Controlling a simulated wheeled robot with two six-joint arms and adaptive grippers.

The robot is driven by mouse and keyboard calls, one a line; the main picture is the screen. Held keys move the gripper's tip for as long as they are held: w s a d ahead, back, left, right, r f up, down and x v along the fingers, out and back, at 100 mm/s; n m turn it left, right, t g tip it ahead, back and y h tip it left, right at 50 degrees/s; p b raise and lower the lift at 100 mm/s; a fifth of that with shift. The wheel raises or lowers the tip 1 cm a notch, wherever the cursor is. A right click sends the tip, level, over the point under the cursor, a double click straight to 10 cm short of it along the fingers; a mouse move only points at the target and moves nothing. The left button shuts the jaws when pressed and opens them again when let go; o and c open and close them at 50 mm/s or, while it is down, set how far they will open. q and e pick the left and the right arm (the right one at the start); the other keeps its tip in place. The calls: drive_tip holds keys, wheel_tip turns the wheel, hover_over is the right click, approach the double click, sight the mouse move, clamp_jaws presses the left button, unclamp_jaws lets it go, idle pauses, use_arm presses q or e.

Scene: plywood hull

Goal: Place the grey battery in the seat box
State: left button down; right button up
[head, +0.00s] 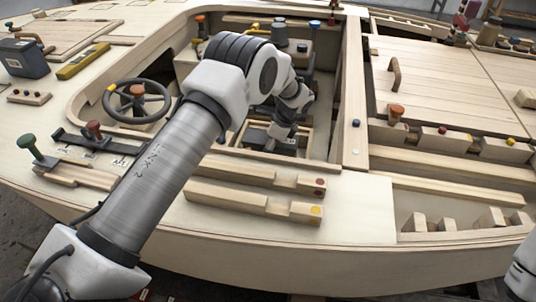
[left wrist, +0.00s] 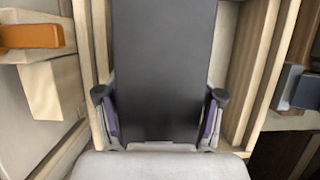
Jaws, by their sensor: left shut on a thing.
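The grey battery (left wrist: 163,70) is a dark, flat-faced block filling the middle of the left wrist view. My left gripper (left wrist: 160,112) is shut on it, one finger on each side. In the head view my left arm reaches over the deck into the open cockpit, with the gripper (head: 281,132) low inside it. The seat box (head: 228,151) shows as a pale wooden frame there, partly behind my arm. Pale wooden walls (left wrist: 237,75) run close along both sides of the battery in the wrist view. The battery's lower end and its depth in the box are hidden. My right gripper is out of view.
A dark case (head: 24,58) and a yellow block (head: 83,61) sit on the left deck. An orange handle (left wrist: 32,37) is at the wrist view's left.

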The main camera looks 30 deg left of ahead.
use_arm(q)
wheel_tip(320, 180, down, 2)
drive_tip(key=shift+f, duration=0.15)
drive_tip(key=shift+c, duration=0.5)
unclamp_jaws()
drive_tip(key=p+v, duration=0.1)
drive_tip(key=v, duration=1.1)
drive_tip(key=shift+p, duration=0.35)
